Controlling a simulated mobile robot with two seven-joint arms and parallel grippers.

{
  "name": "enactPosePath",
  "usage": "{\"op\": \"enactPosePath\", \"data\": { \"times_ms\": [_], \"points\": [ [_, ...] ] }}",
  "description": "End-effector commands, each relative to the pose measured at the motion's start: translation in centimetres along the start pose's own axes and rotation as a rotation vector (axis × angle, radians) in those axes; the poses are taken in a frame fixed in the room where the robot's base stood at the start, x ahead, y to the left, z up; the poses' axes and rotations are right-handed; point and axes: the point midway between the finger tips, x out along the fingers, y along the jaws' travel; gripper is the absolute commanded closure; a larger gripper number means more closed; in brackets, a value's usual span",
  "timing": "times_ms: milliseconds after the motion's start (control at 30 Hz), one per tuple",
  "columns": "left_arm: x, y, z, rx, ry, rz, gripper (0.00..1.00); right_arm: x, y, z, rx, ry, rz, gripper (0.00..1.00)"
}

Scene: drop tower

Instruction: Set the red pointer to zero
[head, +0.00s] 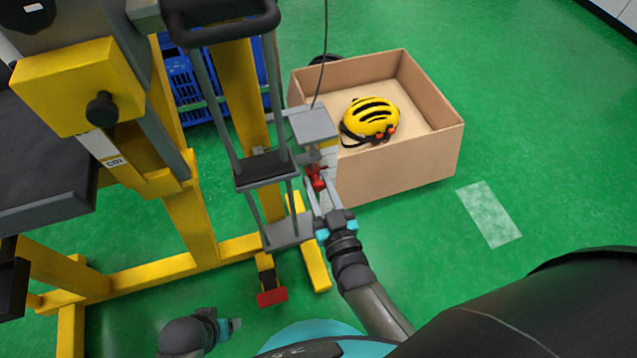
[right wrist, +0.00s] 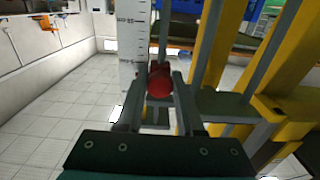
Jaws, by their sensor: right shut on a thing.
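The red pointer (head: 317,177) sits on the tower beside a white scale. In the right wrist view the red pointer (right wrist: 160,82) shows as a round red knob between my fingertips. The white scale (right wrist: 130,50) with dark marks stands upright just behind and left of it. My right gripper (head: 316,190) reaches up to the tower and is shut on the red pointer. The pointer's exact reading on the scale cannot be made out. My left gripper (head: 232,326) is low in the head view, apart from the tower; its finger gap is not clear.
A cardboard box (head: 400,172) holding a yellow helmet (head: 370,117) stands right of the tower. The yellow tower frame (head: 198,220) and grey carriage (head: 265,168) are close on the left. Blue crates (head: 188,95) stand behind. Green floor at the right is mostly clear.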

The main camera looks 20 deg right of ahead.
Motion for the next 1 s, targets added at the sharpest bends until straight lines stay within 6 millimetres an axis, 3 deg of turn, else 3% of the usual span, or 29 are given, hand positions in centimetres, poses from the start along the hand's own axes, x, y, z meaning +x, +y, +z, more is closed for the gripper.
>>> {"op": "enactPosePath", "data": {
  "times_ms": [367, 400, 600, 667, 1000],
  "points": [
    [0.27, 0.03, 0.26, 0.0, -0.004, 0.001, 0.31, -0.03, -0.01, -0.16, 0.0, 0.002, 0.0, 1.0],
    [0.26, 0.03, 0.25, 0.0, -0.004, 0.0, 0.31, -0.03, -0.01, -0.16, 0.0, 0.002, 0.0, 0.63],
    [0.25, 0.01, 0.24, 0.0, -0.003, 0.0, 0.31, -0.01, -0.01, -0.15, 0.0, 0.001, 0.0, 0.4],
    [0.25, 0.01, 0.23, 0.0, -0.003, 0.0, 0.31, -0.01, -0.01, -0.15, 0.0, 0.001, 0.0, 0.34],
    [0.1, 0.0, 0.13, 0.0, 0.0, 0.0, 0.31, -0.37, 0.01, -0.16, 0.0, 0.0, 0.0, 0.34]
  ]
}}
